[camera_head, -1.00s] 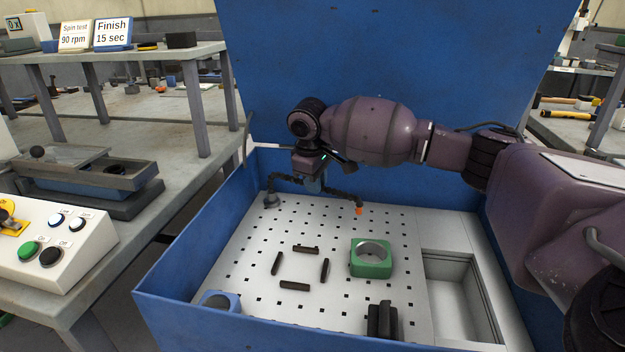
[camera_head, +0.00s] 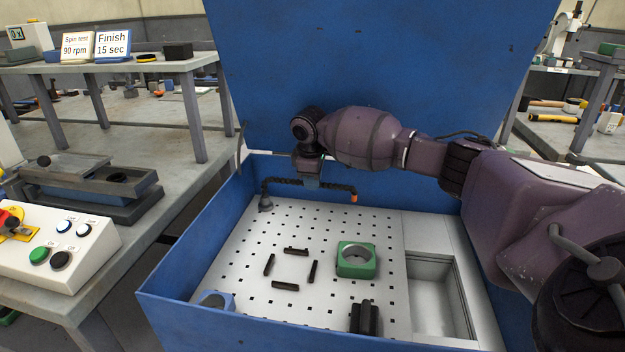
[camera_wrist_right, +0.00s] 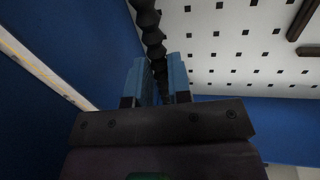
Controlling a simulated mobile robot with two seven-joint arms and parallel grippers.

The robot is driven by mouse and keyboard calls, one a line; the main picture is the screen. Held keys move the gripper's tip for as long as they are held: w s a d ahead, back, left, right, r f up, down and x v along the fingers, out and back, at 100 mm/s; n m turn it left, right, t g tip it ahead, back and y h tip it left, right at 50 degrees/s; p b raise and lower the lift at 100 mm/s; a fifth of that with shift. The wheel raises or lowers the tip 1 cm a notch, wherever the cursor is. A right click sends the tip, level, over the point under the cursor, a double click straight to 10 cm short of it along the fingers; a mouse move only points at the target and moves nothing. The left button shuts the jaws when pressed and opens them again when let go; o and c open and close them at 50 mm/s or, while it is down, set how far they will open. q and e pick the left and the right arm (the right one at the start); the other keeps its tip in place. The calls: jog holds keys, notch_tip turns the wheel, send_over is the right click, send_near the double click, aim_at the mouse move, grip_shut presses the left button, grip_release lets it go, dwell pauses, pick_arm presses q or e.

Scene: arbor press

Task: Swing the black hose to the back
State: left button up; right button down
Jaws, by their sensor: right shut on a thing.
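The black segmented hose (camera_head: 285,181) rises from its base (camera_head: 265,203) at the back left of the perforated plate and runs right, near the blue back wall, to an orange tip (camera_head: 354,198). My right gripper (camera_head: 312,183) reaches in from the right and is at the hose's middle. In the right wrist view the hose (camera_wrist_right: 150,32) passes between the two blue fingers (camera_wrist_right: 159,75), which are shut on it. The fingers hide part of the hose. My left gripper is not in view.
An open recess (camera_head: 432,300) is at right. Blue walls (camera_head: 170,255) enclose the plate.

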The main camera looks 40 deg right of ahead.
jog(key=c, duration=1.1)
grip_release()
jog(key=shift+o, duration=0.2)
jog(key=shift+r, duration=0.4)
notch_tip(320, 180, up, 6)
jog(key=a+p, duration=0.1)
jog(key=p, duration=0.1)
jog(key=shift+s+a+r, duration=0.15)
jog(key=shift+s+r, duration=0.1)
jog(key=shift+s, duration=0.15)
